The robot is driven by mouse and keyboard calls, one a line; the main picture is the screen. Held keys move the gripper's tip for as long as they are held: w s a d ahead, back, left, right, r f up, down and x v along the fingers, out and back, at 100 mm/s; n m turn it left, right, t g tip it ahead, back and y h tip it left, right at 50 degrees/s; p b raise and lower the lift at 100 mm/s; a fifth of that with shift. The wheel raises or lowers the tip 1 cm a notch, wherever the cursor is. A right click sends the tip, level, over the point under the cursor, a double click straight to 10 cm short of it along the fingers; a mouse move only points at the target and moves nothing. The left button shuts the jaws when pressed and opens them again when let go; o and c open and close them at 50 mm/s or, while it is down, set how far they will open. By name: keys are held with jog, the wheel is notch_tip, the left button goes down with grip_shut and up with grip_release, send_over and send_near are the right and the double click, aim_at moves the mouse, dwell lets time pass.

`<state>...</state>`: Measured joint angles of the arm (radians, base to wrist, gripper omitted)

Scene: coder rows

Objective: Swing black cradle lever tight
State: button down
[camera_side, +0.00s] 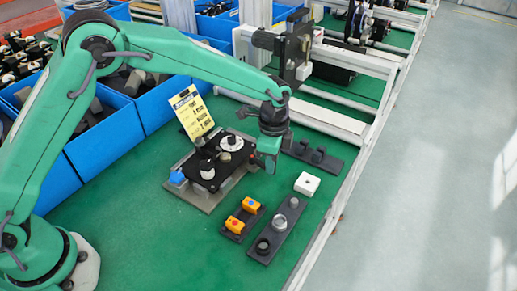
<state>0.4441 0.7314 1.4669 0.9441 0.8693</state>
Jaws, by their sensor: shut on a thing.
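The cradle (216,181) is a black plate on a grey metal base in the middle of the green bench. It carries a round part with a pale top (232,143), a black knob with a pale top (207,170) and a blue piece (177,178) at its left corner. My gripper (269,164) points down at the cradle's right edge. It is shut on the black cradle lever, which the fingers mostly hide. The lever's angle and its contact with the cradle cannot be made out.
A yellow label card (192,112) stands behind the cradle. To the right are a dark holder (312,155), a white block (307,184), a grey strip with round parts (278,231) and orange blocks (251,205). Blue bins (108,128) line the left. The front bench is clear.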

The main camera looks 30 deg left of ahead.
jog(key=shift+s+a+r+m, duration=0.1)
jog(key=shift+s+m, duration=0.25)
jog(key=shift+m, duration=0.35)
jog(key=shift+s+a+m, duration=0.15)
jog(key=shift+s+m, duration=0.25)
jog(key=shift+m, duration=0.3)
jog(key=shift+s+a+r+m, duration=0.1)
jog(key=shift+s+m, duration=0.25)
jog(key=shift+m, duration=0.35)
jog(key=c, duration=1.3)
grip_release()
jog(key=shift+f, duration=0.1)
jog(key=shift+o, duration=0.2)
notch_tip(320, 180, up, 8)
jog(key=shift+a, duration=0.1)
